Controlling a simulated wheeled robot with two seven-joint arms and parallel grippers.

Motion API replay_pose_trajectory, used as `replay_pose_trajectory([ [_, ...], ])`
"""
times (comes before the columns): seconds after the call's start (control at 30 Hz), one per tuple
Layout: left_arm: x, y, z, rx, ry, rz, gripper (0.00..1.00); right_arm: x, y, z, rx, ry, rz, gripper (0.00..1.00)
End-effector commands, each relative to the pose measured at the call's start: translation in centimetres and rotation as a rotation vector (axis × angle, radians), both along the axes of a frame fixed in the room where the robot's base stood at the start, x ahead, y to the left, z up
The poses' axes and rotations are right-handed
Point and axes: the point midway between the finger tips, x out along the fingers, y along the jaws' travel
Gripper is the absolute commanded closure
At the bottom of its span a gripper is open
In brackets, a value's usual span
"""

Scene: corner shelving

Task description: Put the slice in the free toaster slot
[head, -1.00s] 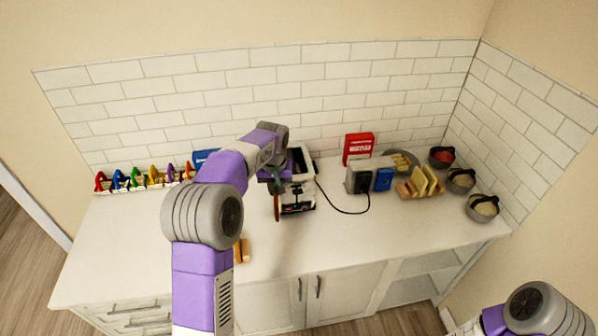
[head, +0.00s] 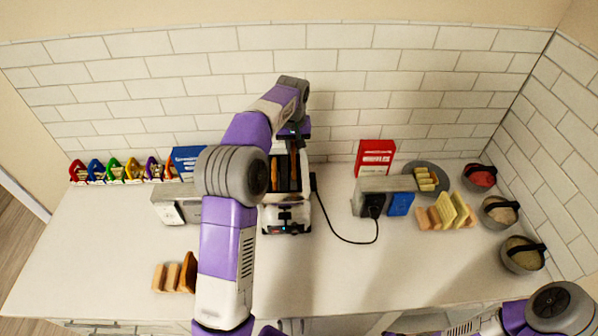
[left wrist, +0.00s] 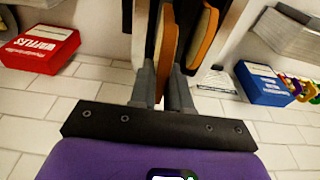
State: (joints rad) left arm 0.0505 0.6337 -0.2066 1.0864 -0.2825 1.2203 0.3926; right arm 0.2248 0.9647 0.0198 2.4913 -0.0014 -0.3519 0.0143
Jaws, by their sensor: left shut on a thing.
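The white toaster (head: 287,219) stands against the tiled wall with two dark slots running front to back. A brown-edged slice (head: 275,174) is in its left slot; it also shows in the left wrist view (left wrist: 203,38). My left gripper (head: 294,136) is over the rear of the toaster, shut on another slice (left wrist: 167,45), which is upright between the fingertips (left wrist: 163,85). In the head view this slice lines up with the right slot; I cannot tell how deep it sits. My right gripper is not in view; only its arm shows at lower right.
A grey appliance (head: 170,206) and blue box (head: 187,160) stand left of the toaster; several slices (head: 174,277) are in front. To the right are a black cord (head: 340,236), red box (head: 374,158), another grey appliance (head: 364,198), bread rack (head: 448,212) and bowls (head: 523,254).

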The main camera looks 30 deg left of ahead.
Motion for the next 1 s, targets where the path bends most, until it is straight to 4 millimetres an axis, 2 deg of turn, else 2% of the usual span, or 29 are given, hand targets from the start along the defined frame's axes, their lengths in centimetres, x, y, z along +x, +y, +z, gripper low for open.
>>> replay_pose_trajectory([
  [0.1, -0.1, 0.0, -2.4, -0.001, 0.004, -0.001, 1.00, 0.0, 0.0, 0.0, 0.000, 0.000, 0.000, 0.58],
  [0.5, 0.0, 0.0, -7.2, -0.002, 0.003, 0.000, 1.00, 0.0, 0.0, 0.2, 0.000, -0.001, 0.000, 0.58],
  [0.6, 0.0, 0.0, -7.8, -0.001, 0.001, 0.000, 1.00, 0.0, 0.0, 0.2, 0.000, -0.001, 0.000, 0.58],
  [0.97, 0.0, 0.0, -8.3, 0.000, 0.001, -0.001, 1.00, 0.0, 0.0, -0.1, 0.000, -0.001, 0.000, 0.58],
  [1.0, 0.0, 0.0, -8.2, -0.001, 0.001, 0.000, 0.79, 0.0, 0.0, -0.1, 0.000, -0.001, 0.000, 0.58],
])
